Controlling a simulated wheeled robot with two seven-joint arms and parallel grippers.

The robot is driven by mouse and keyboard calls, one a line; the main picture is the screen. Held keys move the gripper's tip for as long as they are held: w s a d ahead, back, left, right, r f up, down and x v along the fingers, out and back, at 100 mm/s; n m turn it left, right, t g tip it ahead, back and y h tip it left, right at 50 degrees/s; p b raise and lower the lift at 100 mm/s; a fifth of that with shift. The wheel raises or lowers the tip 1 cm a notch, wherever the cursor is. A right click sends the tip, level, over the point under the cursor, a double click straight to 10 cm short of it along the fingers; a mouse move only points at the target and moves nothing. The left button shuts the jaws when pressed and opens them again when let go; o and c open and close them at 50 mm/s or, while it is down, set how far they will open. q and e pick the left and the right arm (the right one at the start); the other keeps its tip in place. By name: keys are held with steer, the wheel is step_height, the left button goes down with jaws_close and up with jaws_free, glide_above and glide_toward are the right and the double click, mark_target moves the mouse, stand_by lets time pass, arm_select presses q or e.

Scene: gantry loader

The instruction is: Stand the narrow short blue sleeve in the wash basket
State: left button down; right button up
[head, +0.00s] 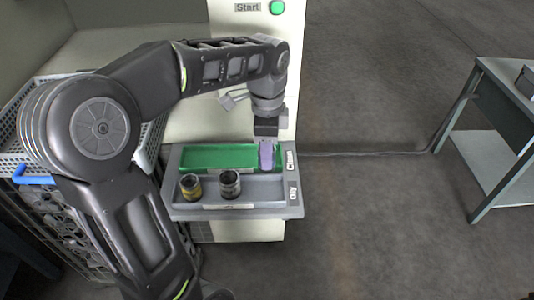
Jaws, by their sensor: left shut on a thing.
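A short lavender-blue sleeve (266,156) shows at the right end of the tray's green compartment (215,157). My left gripper (266,133) points down and is shut on the sleeve's upper end. I cannot tell whether the sleeve touches the compartment floor. A white-grey mesh basket (12,141), probably the wash basket, is at the left, largely hidden behind my left arm; its inside is mostly hidden. My right gripper is not in view.
Two dark cylindrical parts, one yellowish (190,187) and one black (229,184), stand in the tray's grey compartment (262,194). A pale machine with a green Start button (277,7) is behind. A table (506,125) is far right; open floor lies between.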

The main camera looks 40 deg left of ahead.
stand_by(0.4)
arm_select(q)
steer(key=w+d+f+n, duration=0.9)
steer(key=w+d+n, duration=0.1)
steer(key=d+n, duration=0.1)
steer(key=shift+w+d, duration=0.25)
steer(key=shift+d, duration=0.4)
steer(key=shift+d, duration=0.1)
